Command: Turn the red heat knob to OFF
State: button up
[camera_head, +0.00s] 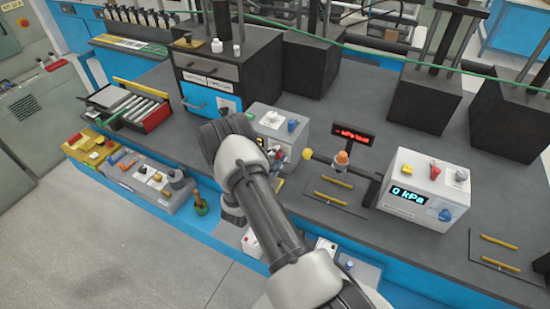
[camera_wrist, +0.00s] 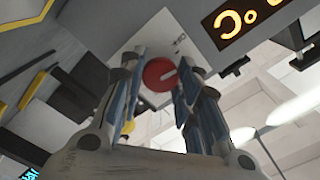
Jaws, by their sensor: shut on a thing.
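The red heat knob (camera_wrist: 160,75) shows in the wrist view as a round red disc with a pale line mark on it. It sits on a light grey panel (camera_wrist: 148,42) beside an orange-lit display (camera_wrist: 240,20), partly cut off, that shows a degree sign and a C. My gripper (camera_wrist: 161,68) has one finger on each side of the knob and is shut on it.
In the head view a white box (camera_head: 272,119) with small knobs stands just behind my arm. A white meter (camera_head: 408,215) reading 0 kPa stands to the right. A dark post with a red-lit sign (camera_head: 353,135) is between them. The floor (camera_head: 100,240) at left is clear.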

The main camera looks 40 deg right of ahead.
jog(key=shift+n, duration=0.9)
jog(key=o, duration=1.1)
jog(key=shift+c, duration=0.2)
jog(key=v, duration=1.2)
